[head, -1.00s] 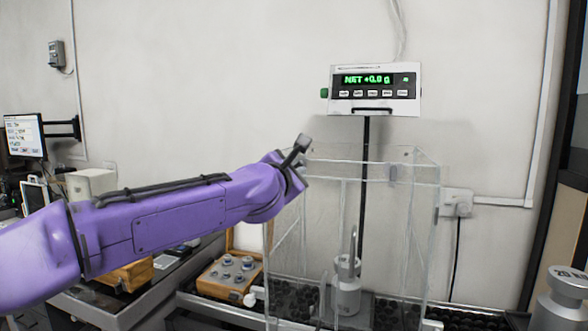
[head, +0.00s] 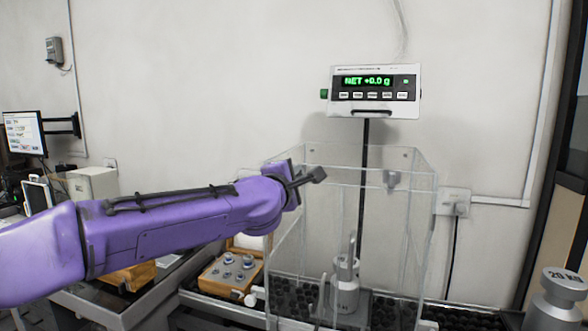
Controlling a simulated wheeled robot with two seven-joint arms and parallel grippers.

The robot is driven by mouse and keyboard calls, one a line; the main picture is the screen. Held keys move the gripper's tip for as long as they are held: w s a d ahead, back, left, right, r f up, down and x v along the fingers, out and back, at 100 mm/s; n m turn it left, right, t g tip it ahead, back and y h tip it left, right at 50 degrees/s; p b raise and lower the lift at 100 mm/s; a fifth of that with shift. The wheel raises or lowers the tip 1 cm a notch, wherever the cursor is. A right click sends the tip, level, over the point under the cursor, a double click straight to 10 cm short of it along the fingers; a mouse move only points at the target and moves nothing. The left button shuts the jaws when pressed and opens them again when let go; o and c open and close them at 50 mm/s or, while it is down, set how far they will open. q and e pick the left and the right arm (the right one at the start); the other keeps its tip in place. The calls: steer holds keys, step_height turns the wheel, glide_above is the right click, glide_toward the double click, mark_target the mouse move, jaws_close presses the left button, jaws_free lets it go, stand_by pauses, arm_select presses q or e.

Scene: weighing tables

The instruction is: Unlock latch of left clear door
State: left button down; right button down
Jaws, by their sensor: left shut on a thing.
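The clear case (head: 419,240) stands on the bench below the display. Its left clear door (head: 290,245) is the transparent pane on the left side and looks closed. My left gripper (head: 305,180) is at the upper front corner of this pane, with its dark finger pointing right. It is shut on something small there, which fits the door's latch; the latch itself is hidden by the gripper. My right gripper is not in view.
A metal weight (head: 345,292) stands inside the case. The display (head: 376,90) reads NET +0.0 g above it. A wooden box of small weights (head: 230,272) lies left of the case, and a 20 KG weight (head: 560,300) stands at the right.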

arm_select(q)
steer(key=shift+m+p, duration=0.7)
steer(key=shift+m, duration=0.8)
steer(key=c, duration=1.1)
jaws_free()
steer(key=b+v, duration=0.3)
steer(key=v, duration=0.7)
steer(key=shift+s+a, duration=0.1)
steer(key=shift+s, duration=0.15)
